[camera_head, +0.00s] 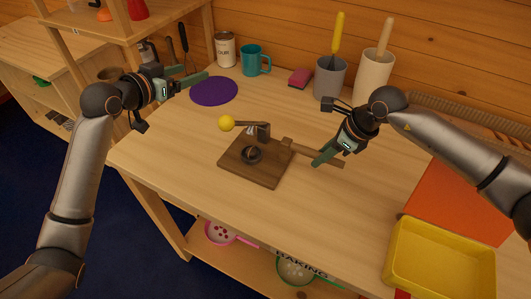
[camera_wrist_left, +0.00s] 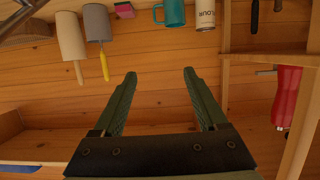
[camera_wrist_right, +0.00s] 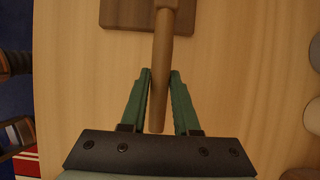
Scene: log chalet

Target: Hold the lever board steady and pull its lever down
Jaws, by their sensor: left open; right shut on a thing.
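The lever board (camera_head: 262,173) is a dark brown square plate lying on the table, with a round dark knob on top. Its lever ends in a yellow ball (camera_head: 227,123) at the upper left of the board. A wooden handle (camera_head: 318,154) runs out from the board to the right. My right gripper (camera_head: 322,158) is shut on this handle; the right wrist view shows the handle (camera_wrist_right: 160,85) between its fingers and the board's edge (camera_wrist_right: 120,14) beyond. My left gripper (camera_head: 190,80) is open and empty, up at the left, apart from the board; its fingers (camera_wrist_left: 158,90) show spread in the left wrist view.
A purple round mat (camera_head: 214,91), a teal mug (camera_head: 256,60), a flour tin (camera_head: 225,50) and a pink sponge (camera_head: 299,78) stand behind the board. A yellow tray (camera_head: 398,275) is at the front right. The table left of the board is clear.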

